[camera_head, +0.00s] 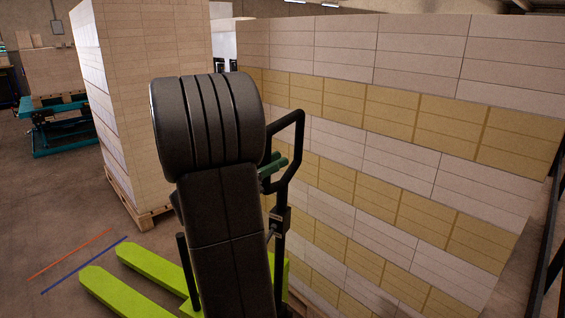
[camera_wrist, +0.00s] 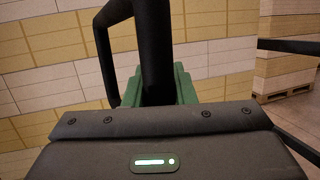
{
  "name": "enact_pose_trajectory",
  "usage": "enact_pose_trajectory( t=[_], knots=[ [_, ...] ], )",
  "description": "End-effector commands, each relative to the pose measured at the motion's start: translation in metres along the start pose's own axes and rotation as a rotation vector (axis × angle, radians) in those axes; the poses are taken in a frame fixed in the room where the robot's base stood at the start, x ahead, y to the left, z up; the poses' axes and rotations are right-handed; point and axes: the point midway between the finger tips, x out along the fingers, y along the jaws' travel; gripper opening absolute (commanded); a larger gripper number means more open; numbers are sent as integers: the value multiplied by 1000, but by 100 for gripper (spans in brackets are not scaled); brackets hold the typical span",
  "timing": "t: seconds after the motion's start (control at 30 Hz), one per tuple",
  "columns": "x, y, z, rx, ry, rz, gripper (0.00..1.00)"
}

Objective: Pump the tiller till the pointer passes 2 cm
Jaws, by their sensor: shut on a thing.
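The tiller (camera_head: 290,160) is a black loop handle on a dark post, right of my arm in the head view. My gripper (camera_head: 276,164), with green fingers, is shut on the tiller at the left side of its loop. In the wrist view the black tiller bar (camera_wrist: 152,45) runs between the green fingers of my gripper (camera_wrist: 160,82).
A tall wall of white and yellow reams (camera_head: 400,130) stands close behind and right of the tiller. Another tall ream stack (camera_head: 140,90) on a wooden pallet (camera_head: 140,205) stands at the left. A teal lift table (camera_head: 60,130) is farther back. Floor is free at the lower left.

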Motion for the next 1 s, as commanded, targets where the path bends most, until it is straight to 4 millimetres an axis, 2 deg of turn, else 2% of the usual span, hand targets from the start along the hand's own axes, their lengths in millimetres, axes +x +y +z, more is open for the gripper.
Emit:
enact_pose_trajectory(
  t=[0.17,0.2,0.3,0.67,0.83,1.0],
  knots=[
    [0,0,0,2,0,-1,0],
    [0,0,0,2,0,-1,25],
    [0,0,0,2,0,-1,45],
    [-3,0,0,1,0,0,45],
    [-21,0,-1,1,1,4,45],
    [-50,1,-1,1,1,5,45]
  ],
)
